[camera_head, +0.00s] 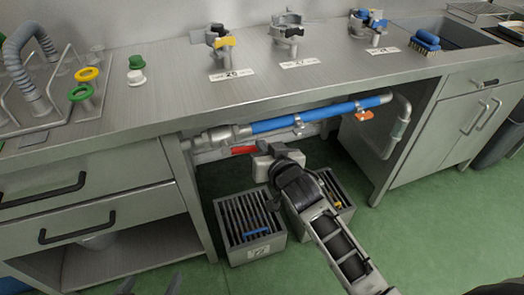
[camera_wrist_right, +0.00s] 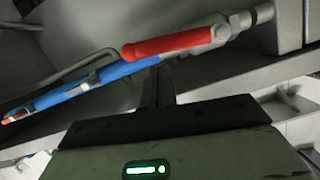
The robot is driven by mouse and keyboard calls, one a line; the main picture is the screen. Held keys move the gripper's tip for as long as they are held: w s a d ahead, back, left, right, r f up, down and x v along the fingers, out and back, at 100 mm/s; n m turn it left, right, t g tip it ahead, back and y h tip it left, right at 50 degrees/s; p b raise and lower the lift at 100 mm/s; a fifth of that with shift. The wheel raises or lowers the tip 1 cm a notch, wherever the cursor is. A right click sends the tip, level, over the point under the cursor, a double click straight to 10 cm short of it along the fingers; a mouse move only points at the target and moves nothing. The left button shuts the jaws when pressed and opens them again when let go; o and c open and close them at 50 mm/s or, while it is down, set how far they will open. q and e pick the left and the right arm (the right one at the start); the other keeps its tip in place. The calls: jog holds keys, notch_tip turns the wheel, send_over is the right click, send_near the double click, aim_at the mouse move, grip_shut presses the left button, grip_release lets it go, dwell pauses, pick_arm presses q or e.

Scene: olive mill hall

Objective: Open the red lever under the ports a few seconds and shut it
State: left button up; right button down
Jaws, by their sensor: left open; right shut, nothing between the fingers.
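The red lever (camera_head: 244,150) is under the counter, below the pipe with the blue sleeve (camera_head: 320,115). In the right wrist view the red lever (camera_wrist_right: 168,45) lies at a small angle to the blue pipe (camera_wrist_right: 95,82), with a grey valve body at its right end. My right gripper (camera_head: 264,150) is shut and empty at the lever's right side in the head view, hiding part of that area. Its fingertips (camera_wrist_right: 162,72) show just below the lever; I cannot tell whether they touch it. My left gripper (camera_head: 150,287) is open at the bottom edge, away from the lever.
Several clamp ports, such as one with a yellow part (camera_head: 220,44), stand on the counter (camera_head: 170,95). An orange handle (camera_head: 363,115) hangs further right. Two slatted crates, one with a blue item (camera_head: 257,233), stand on the floor below. Drawers (camera_head: 85,215) flank the left side.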

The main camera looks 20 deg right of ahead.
jog(key=shift+w+a+f, duration=0.1)
jog(key=shift+w+f, duration=0.2)
jog(key=shift+f, duration=0.25)
jog(key=shift+f, duration=0.15)
